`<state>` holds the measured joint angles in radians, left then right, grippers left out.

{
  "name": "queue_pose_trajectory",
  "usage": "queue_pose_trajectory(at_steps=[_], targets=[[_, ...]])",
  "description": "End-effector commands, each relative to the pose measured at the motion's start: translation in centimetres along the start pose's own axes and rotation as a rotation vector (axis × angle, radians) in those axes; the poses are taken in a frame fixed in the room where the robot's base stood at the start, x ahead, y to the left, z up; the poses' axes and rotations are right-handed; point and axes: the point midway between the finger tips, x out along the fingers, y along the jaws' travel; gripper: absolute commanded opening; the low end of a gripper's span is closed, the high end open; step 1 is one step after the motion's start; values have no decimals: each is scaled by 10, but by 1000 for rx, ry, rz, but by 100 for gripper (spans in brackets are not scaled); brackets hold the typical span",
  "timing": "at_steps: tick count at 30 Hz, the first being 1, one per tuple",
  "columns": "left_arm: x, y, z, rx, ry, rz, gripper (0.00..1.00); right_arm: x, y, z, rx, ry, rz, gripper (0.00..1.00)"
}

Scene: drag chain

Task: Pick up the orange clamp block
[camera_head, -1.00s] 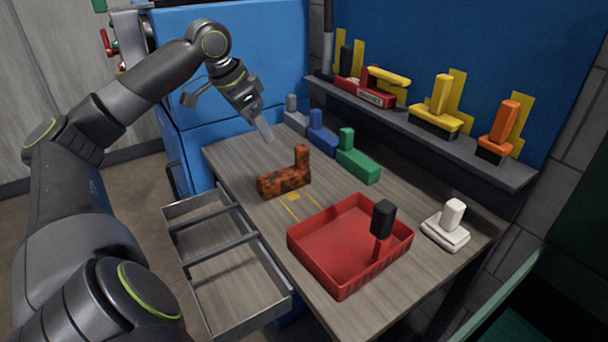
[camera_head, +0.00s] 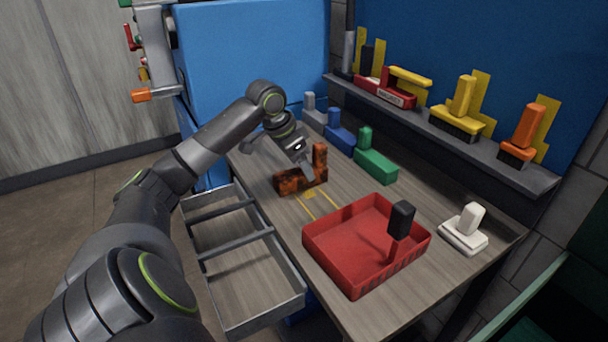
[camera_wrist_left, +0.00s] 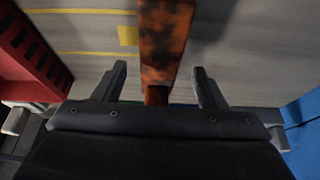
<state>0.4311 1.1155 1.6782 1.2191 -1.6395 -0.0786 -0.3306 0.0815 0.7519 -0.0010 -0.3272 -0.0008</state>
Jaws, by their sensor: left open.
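The orange clamp block (camera_head: 291,183), mottled orange and black, stands on the wooden bench with an upright post at its right end. My left gripper (camera_head: 309,177) is open, low over the block and partly covering it in the head view. In the left wrist view, the block (camera_wrist_left: 163,40) runs between the two open fingers of the left gripper (camera_wrist_left: 159,68), with a gap on each side. Whether the fingers touch it lower down is hidden. My right gripper is not in view.
A red tray (camera_head: 340,250) with a black-handled piece (camera_head: 401,220) lies in front. Green (camera_head: 376,165), blue (camera_head: 340,138) and grey blocks line the back. A white block (camera_head: 464,232) is at right. An open drawer (camera_head: 250,280) juts out at left. A shelf (camera_head: 430,120) overhangs the rear.

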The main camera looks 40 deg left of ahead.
Motion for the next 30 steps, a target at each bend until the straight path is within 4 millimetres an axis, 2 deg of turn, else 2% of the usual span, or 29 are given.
queue_pose_trajectory(at_steps=[3, 6, 14, 17, 27, 30], targets=[[18, 2, -1, -1, 0, 4, 65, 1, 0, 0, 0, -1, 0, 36], [27, 2, -1, 0, 0, 3, 65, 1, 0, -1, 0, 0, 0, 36], [29, 1, -1, 0, 0, -1, 65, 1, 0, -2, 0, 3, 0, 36], [29, 1, -1, 0, 0, -1, 55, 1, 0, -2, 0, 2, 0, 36], [29, 1, -1, 0, 0, 0, 10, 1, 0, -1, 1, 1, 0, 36], [28, 1, -1, 1, 1, -1, 8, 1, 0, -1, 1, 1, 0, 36]])
